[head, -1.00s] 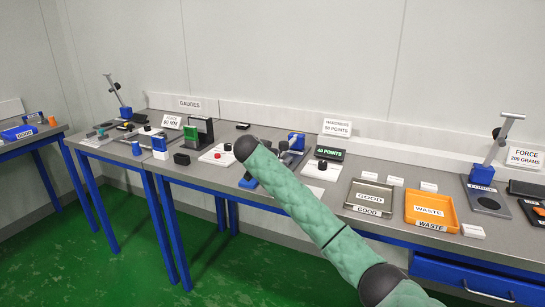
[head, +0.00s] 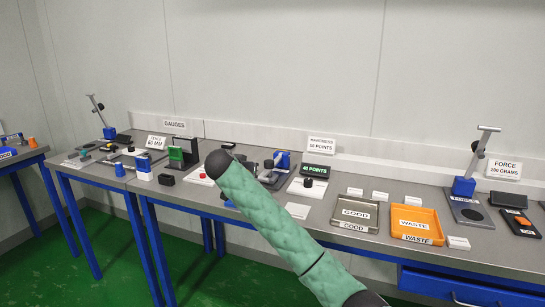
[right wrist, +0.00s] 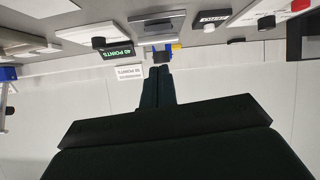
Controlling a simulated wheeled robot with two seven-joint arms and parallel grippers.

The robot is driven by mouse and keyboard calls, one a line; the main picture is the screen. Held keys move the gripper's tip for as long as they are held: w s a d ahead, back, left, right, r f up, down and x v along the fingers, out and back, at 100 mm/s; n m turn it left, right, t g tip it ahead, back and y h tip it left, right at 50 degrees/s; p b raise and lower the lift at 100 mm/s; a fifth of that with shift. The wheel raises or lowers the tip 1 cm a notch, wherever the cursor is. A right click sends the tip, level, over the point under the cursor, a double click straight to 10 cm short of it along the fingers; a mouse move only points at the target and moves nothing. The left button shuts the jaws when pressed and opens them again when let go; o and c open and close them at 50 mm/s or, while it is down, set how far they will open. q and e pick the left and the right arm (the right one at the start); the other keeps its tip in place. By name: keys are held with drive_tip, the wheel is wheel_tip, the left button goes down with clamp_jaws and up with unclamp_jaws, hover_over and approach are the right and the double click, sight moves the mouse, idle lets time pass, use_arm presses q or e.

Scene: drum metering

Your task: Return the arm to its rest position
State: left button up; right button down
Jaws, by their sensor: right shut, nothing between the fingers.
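My right arm (head: 265,220), in a green padded sleeve, reaches up from the lower right of the head view. Its black rounded joint (head: 218,162) shows in front of the bench; my right gripper does not show there. In the right wrist view my right gripper (right wrist: 160,69) is dark, with its two fingers together and nothing between them. That view is upside down, with bench items along its top. The fingertips show against the wall and bench edge, and I cannot tell their distance from the bench. My left gripper is in neither view.
The grey bench (head: 330,235) carries a GOOD tray (head: 335,221), an orange WASTE tray (head: 439,233), a force stand (head: 464,186) and a green display (head: 316,171). Gauges stand to the left, near a green gauge (head: 176,154). Green floor (head: 95,260) is open at lower left.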

drive_tip(key=s+r+n+t+y, duration=0.1)
drive_tip(key=s+r+n+y, duration=0.3)
drive_tip(key=s+r+n, duration=0.5)
drive_tip(key=s+d+r+y+p, duration=0.1)
drive_tip(key=s+d+r+y, duration=0.1)
drive_tip(key=s+d, duration=0.1)
drive_tip(key=s+d+f+m+g+p, duration=0.2)
drive_tip(key=s+d+f+p, duration=0.1)
drive_tip(key=s+d+f, duration=0.85)
drive_tip(key=s+d+f+m+g+p, duration=0.1)
drive_tip(key=s+d+f+g+p, duration=0.1)
drive_tip(key=s+d+f, duration=0.9)
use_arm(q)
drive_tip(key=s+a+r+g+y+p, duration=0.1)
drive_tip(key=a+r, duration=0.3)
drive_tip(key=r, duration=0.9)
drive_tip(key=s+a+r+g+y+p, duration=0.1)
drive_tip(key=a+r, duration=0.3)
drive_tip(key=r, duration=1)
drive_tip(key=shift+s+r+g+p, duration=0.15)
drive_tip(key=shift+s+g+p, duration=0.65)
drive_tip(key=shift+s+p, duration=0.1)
use_arm(e)
drive_tip(key=s+f+g, duration=0.3)
drive_tip(key=s+f, duration=0.7)
drive_tip(key=s, duration=0.4)
drive_tip(key=s+d+f+m+g, duration=0.1)
drive_tip(key=s+f+g, duration=0.2)
drive_tip(key=s+f, duration=0.7)
drive_tip(key=shift+s, duration=2.35)
